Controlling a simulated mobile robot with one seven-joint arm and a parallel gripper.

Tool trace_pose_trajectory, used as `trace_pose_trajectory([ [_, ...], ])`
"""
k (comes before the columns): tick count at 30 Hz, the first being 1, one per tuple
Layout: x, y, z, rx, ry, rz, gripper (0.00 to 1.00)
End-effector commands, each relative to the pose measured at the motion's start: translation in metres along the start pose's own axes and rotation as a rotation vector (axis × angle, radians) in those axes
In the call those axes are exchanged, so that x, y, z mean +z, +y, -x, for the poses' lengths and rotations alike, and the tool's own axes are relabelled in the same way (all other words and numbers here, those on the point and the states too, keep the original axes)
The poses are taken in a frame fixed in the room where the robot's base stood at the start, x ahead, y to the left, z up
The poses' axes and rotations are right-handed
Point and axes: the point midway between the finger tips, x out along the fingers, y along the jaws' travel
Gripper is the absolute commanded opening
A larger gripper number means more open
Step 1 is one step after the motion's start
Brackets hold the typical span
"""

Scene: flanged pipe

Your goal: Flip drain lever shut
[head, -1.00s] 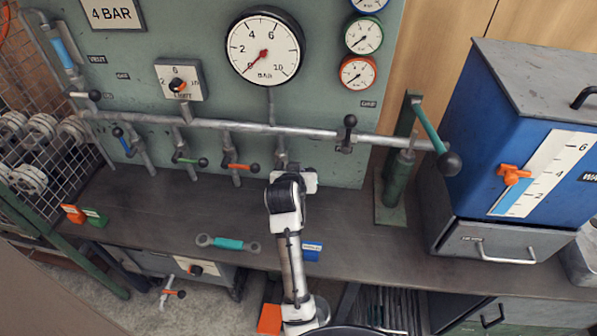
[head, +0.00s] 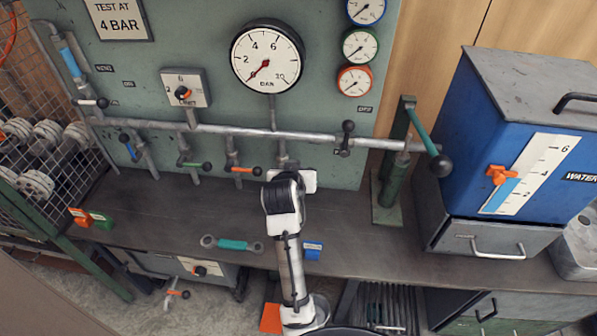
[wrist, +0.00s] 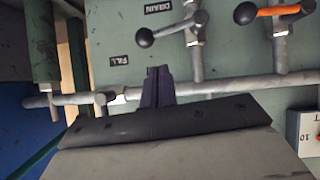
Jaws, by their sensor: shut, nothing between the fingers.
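The drain lever (wrist: 166,31) is a grey handle with a black ball knob on a vertical pipe below the DRAIN label in the wrist view. The handle lies roughly sideways, slightly tilted, across its pipe, ball to the left. My gripper (wrist: 157,75) shows dark, closed fingers in front of the horizontal pipe, below and right of the ball and apart from it in the picture. In the head view my gripper (head: 292,181) is at the panel's lower middle; its hand hides the fingertips and most of the drain lever.
The orange lever (head: 243,170) is left of my gripper, and also at top right in the wrist view (wrist: 276,11). The fill lever (head: 347,137) stands upright to the right. A horizontal pipe (head: 230,130) runs along the panel. A wrench (head: 231,244) lies on the bench.

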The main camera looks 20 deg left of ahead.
Motion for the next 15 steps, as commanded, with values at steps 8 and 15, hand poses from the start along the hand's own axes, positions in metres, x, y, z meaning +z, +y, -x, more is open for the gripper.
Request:
trace_pose_trajectory([
  [8, 0.001, 0.000, 0.049, -0.003, 0.003, 0.000, 0.00],
  [15, 0.001, 0.000, 0.062, -0.004, 0.001, 0.000, 0.00],
])
